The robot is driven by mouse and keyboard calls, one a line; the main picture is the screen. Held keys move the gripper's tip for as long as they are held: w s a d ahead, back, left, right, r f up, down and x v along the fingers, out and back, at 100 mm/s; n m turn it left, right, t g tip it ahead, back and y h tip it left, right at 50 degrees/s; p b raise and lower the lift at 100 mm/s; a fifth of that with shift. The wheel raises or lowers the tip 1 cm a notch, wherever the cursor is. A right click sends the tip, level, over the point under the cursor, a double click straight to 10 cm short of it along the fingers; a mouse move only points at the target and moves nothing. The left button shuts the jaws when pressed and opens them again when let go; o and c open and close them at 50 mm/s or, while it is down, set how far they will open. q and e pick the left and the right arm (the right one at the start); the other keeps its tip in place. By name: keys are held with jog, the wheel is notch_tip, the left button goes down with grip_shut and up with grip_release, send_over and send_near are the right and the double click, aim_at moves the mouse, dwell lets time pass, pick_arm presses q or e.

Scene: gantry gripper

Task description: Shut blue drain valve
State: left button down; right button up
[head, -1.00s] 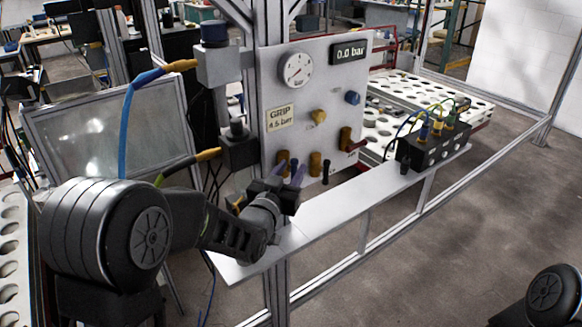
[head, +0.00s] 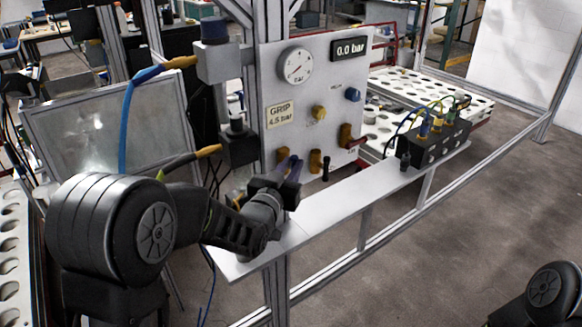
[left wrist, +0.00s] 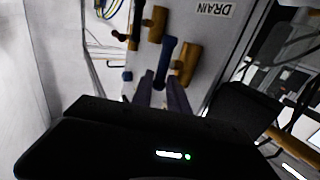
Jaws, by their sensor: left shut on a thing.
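The blue drain valve shows in the left wrist view as a dark blue lever handle (left wrist: 168,48) beside a brass valve body (left wrist: 187,62), below the upside-down DRAIN label (left wrist: 213,8). In the head view its brass body (head: 283,156) is the leftmost of the lower row on the panel. My left gripper (head: 291,170) is at this valve, and its fingers (left wrist: 163,92) are shut on the lower part of the blue handle. The handle's end is hidden between the fingers. My right gripper is out of view.
The white panel (head: 330,75) carries a gauge (head: 295,66), a pressure display (head: 349,50) and other valves, one with a red handle (head: 358,143) and one with a black handle (head: 326,164). A white shelf (head: 330,208) runs below, bearing a black connector block (head: 435,145).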

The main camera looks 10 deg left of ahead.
pick_arm(q)
jog(key=shift+r, duration=0.2)
jog(key=shift+w+d+r+m+g+p, duration=0.15)
jog(key=shift+m+g+p, duration=0.35)
jog(key=shift+g+p, duration=0.3)
jog(key=shift+w+d+r+m+g+p, duration=0.1)
jog(key=shift+w+d+m+g+p, duration=0.1)
jog(key=shift+m+g+p, duration=0.35)
jog(key=shift+w+d+f+m+g+y, duration=0.2)
jog(key=shift+w+d+m+g+y, duration=0.2)
jog(key=shift+m+g+y, duration=1.05)
jog(key=shift+w+d+f+m+g+y, duration=0.1)
jog(key=shift+w+d+f+g+y, duration=0.55)
jog(key=shift+g, duration=1.6)
jog(key=shift+w+r+m+g+y, duration=0.25)
jog(key=shift+m+g+y, duration=0.55)
jog(key=shift+g+y, duration=0.85)
jog(key=shift+f, duration=0.1)
jog(key=c, duration=1.4)
grip_release()
